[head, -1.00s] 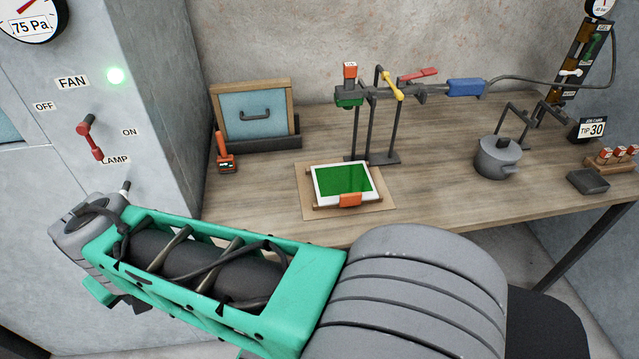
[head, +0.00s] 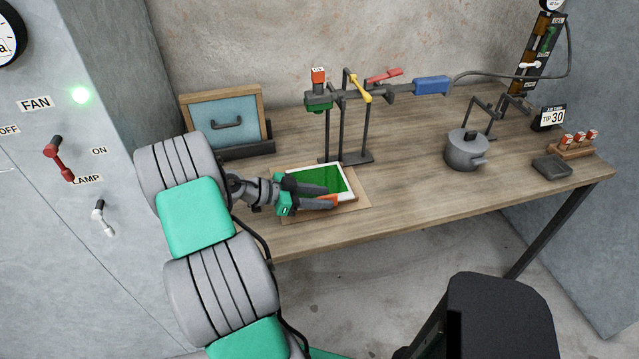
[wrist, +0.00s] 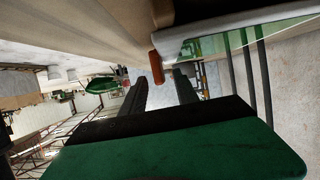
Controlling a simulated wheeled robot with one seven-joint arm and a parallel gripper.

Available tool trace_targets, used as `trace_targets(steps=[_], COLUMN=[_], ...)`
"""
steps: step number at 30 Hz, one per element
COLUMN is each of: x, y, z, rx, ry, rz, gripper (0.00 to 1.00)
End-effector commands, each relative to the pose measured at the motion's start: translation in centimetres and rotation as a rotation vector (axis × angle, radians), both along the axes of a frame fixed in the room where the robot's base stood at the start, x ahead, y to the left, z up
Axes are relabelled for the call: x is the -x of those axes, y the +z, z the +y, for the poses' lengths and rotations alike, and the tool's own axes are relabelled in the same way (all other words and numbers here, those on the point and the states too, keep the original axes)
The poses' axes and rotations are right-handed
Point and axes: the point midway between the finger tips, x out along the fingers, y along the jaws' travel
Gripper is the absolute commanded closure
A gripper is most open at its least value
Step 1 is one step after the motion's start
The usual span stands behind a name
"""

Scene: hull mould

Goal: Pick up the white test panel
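The white test panel (head: 322,179) lies on a brown board (head: 356,205) on the bench, its white rim around a green face. An orange tab (head: 333,199) sits at its front edge. My gripper (head: 322,197) is low over the panel's front left, close to the tab, and hides part of the panel. In the wrist view, my gripper (wrist: 159,77) has its two dark fingers apart, with the orange tab (wrist: 156,67) at the gap between their tips. The panel's pale edge and green face (wrist: 215,43) show beyond. I cannot tell whether a finger touches the tab.
A dark stand (head: 345,158) with a green-headed arm rises just behind the panel. A grey pot (head: 465,152) and a small dark tray (head: 551,167) are to the right. The bench between panel and pot is clear.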

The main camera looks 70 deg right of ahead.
Motion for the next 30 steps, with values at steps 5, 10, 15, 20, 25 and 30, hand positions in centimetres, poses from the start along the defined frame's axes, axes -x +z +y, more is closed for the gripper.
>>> trace_targets(steps=[5,10,15,20,25,30], x=[1.64,1.62,1.61,1.59,1.59,1.59], y=[-0.66,-0.78,-0.76,-0.74,-0.74,-0.74], z=[-0.94,-0.97,-0.96,-0.96,-0.95,-0.95], rx=[-0.001,-0.001,-0.001,-0.001,-0.001,-0.001], ry=[0.000,0.001,0.001,0.001,0.001,0.001], rz=[0.000,-0.001,-0.001,-0.001,-0.001,-0.001], gripper=[0.64,0.64,0.76,0.89,1.00,1.00])
